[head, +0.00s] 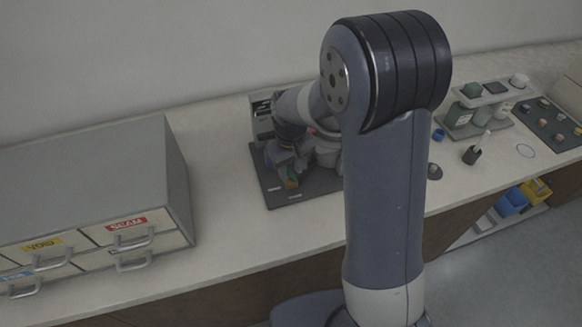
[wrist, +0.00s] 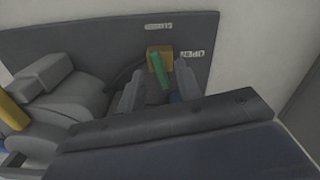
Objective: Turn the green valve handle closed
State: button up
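The green valve handle (wrist: 160,71) shows in the wrist view, slanting from a tan valve block (wrist: 153,50) on a dark grey plate. My gripper (wrist: 158,88) has its two fingers apart, one on each side of the handle's lower end. A gap shows between the handle and the left finger; the handle is close to the right finger, and I cannot tell if they touch. In the head view a bit of green handle (head: 291,184) shows beside my gripper, mostly hidden.
The dark base plate (head: 299,197) lies on the bench under the press, which my arm largely hides. A grey drawer cabinet (head: 90,190) stands at left. A bottle rack (head: 480,112) and a dark sample tray (head: 545,122) stand at right. Bare bench lies between cabinet and plate.

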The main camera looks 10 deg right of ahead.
jog(key=shift+f, duration=0.2)
jog(key=shift+c, duration=0.3)
grip_shut()
jog(key=shift+m+b, duration=0.35)
jog(key=shift+m, duration=1.05)
jog(key=shift+o, duration=0.3)
grip_release()
